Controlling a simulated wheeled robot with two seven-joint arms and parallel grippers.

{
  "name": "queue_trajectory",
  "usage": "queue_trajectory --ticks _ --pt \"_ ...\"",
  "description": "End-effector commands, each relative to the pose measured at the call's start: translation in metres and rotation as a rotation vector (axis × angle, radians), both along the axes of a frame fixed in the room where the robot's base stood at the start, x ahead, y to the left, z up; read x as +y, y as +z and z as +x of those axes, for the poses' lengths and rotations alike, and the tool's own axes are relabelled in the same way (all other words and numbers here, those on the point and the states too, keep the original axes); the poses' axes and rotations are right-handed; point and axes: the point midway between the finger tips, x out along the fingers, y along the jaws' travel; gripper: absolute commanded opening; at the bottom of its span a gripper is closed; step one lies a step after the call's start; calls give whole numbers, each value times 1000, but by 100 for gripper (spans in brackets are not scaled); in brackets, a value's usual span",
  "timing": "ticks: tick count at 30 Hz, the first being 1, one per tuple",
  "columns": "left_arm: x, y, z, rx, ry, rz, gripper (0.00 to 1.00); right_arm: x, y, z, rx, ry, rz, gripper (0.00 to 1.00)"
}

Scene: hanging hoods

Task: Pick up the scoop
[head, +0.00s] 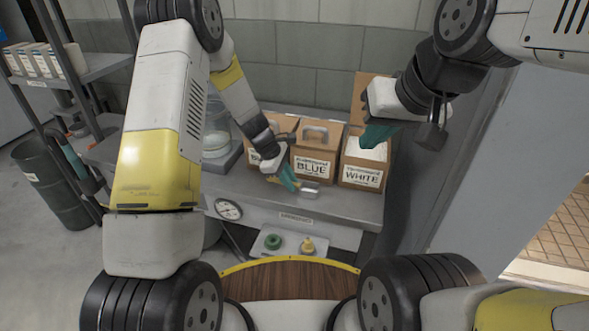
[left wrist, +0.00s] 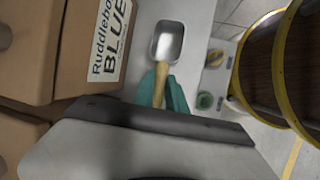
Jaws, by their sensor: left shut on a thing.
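The scoop (left wrist: 166,42) has a metal bowl and a yellow-tan handle; it is clear in the left wrist view. In the head view its bowl (head: 309,191) shows at the front of the grey bench, before the boxes. My left gripper (head: 287,182) has teal fingers and is shut on the scoop's handle; the fingers also show in the left wrist view (left wrist: 162,92). I cannot tell whether the bowl touches the bench. My right gripper (head: 374,134) hangs above the box marked WHITE, its teal fingers seen from the side, so its opening is unclear.
The BLUE box (head: 314,167) and the open WHITE box (head: 362,176) stand on the bench (head: 225,185), with another box (head: 284,124) left of them, partly hidden by my left arm. A clear container (head: 215,143) stands further left. A gauge (head: 228,209) is on the bench front.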

Motion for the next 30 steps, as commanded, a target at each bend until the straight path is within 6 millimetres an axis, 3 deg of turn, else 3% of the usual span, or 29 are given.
queue_trajectory --ticks 10,24,30 --pt "0 37 0 -4 -1 0 0 0 0 0 0 0 0 0" --pt "26 45 -116 2 3 -1 0 0 0 0 0 0 0 0" --pt "33 47 -146 0 1 0 0 0 0 0 0 0 0 0"
